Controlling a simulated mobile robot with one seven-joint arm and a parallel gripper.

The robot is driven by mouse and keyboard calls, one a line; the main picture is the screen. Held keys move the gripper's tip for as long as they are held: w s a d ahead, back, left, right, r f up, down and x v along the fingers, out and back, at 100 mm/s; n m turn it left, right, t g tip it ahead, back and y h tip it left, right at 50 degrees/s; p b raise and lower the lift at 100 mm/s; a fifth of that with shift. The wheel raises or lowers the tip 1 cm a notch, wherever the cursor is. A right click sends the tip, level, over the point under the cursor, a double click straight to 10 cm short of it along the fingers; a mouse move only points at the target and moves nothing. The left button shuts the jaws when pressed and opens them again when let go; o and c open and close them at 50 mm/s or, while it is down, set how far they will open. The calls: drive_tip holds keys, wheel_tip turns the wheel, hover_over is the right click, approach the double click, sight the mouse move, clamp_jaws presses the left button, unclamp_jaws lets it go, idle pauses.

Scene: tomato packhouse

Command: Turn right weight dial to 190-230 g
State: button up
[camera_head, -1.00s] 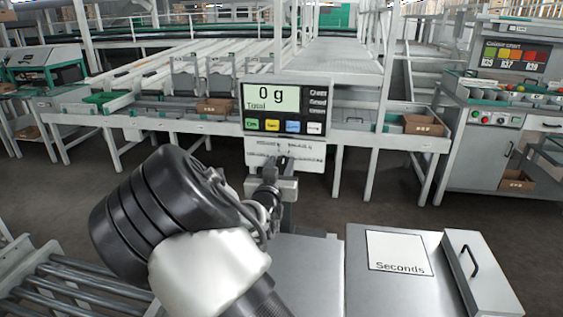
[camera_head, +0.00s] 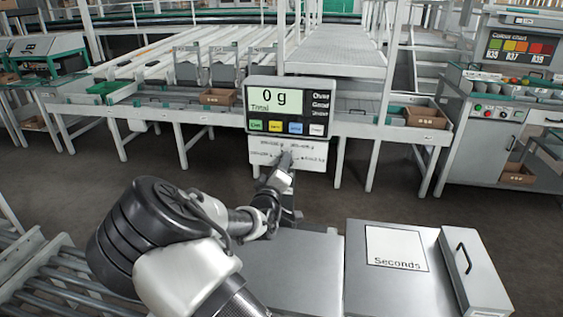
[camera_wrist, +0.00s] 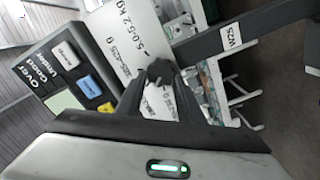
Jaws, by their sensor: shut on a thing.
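The weight dial (camera_wrist: 160,68) is a small dark knob on the white label panel (camera_head: 309,152) under the scale display. The panel carries printed weight ranges around the knob; "5.0-5.2 kg" is readable in the wrist view, the others only partly. My gripper (camera_head: 285,163) reaches to the panel from below, and its dark fingers (camera_wrist: 157,82) close around the knob. The fingers hide most of the dial in the head view, so I cannot tell where its pointer stands. The scale display (camera_head: 275,100) reads "0 g" and "Total".
Coloured buttons (camera_head: 275,127) sit just above the panel. A steel bench with a "Seconds" sign (camera_head: 396,249) and a handled box (camera_head: 473,270) stand at the lower right. A roller conveyor (camera_head: 65,287) is at the lower left. Grading tables stand behind, across open floor.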

drive_tip(key=n, duration=0.6)
drive_tip(key=shift+f+p, duration=0.4)
drive_tip(key=shift+n, duration=0.4)
drive_tip(key=o, duration=1)
drive_tip(key=shift+o, duration=0.2)
drive_tip(key=shift+s+a, duration=0.1)
drive_tip(key=s+a+p, duration=0.1)
drive_tip(key=s+a, duration=0.2)
drive_tip(key=s, duration=1.4)
drive_tip(key=shift+a, duration=0.15)
